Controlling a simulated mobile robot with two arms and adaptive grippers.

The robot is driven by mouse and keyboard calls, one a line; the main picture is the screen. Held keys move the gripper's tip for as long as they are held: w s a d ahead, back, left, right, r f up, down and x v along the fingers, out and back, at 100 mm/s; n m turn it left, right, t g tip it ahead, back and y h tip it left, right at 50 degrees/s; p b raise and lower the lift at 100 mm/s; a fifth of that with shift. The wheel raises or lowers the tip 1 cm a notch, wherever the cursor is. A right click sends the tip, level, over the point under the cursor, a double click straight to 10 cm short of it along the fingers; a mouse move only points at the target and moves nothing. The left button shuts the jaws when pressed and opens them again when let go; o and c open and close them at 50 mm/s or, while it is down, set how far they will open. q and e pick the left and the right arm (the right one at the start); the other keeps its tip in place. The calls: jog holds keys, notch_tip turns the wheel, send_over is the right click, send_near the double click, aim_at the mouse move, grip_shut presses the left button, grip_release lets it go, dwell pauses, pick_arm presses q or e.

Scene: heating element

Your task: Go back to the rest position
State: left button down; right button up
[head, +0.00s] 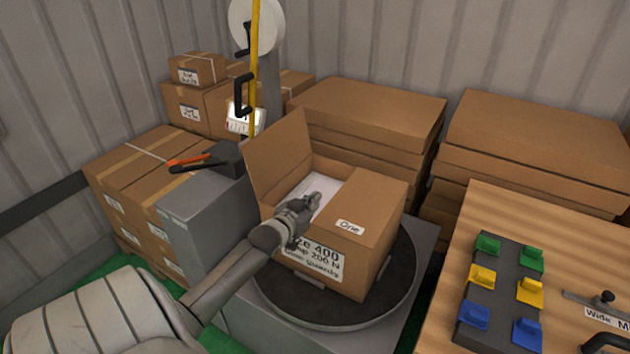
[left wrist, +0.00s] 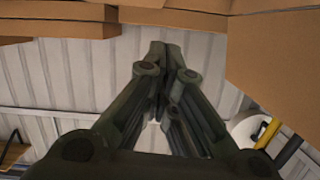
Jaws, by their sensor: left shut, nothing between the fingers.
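My left gripper (head: 312,200) is over the near part of the open cardboard box, in front of its white inside. The left wrist view shows its fingers (left wrist: 165,62) closed together with nothing between them. The open box (head: 378,238) stands on a dark round turntable (head: 385,308), with one flap raised at its left. Labels reading "One" and "Size 400" are on the box. My left arm reaches in from the lower left. My right gripper is in neither view.
A wooden table (head: 450,290) at the right holds a dark block (head: 503,290) with green, yellow and blue pieces. Stacked cartons (head: 365,110) stand behind. A yellow strap (head: 255,45) hangs behind the box.

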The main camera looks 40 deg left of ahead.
pick_arm(q)
jog(key=shift+s, duration=0.1)
jog(key=s+d+f+g+h, duration=0.1)
jog(key=s+d+f+g, duration=0.3)
jog(key=f, duration=0.7)
jog(key=s+d+f+m, duration=0.1)
jog(key=s+d+f, duration=0.1)
jog(key=s+f, duration=0.6)
jog(key=s+d+f+g+h, duration=0.1)
jog(key=s+d+f+g, duration=0.2)
jog(key=f, duration=1)
jog(key=s+d+f+m+g, duration=0.1)
jog(key=s+d+f+g, duration=0.1)
jog(key=s+d+f, duration=0.4)
jog(key=s+d+f+m+g+h, duration=0.1)
jog(key=s+d+f, duration=0.4)
jog(key=s, duration=1.1)
jog(key=s+d+f+m+g+h, duration=0.1)
jog(key=s+d+f+g, duration=0.2)
jog(key=s+d+f, duration=0.3)
jog(key=s+d, duration=0.1)
jog(key=s, duration=0.4)
jog(key=shift+d+f+g, duration=0.3)
jog(key=shift+f, duration=0.05)
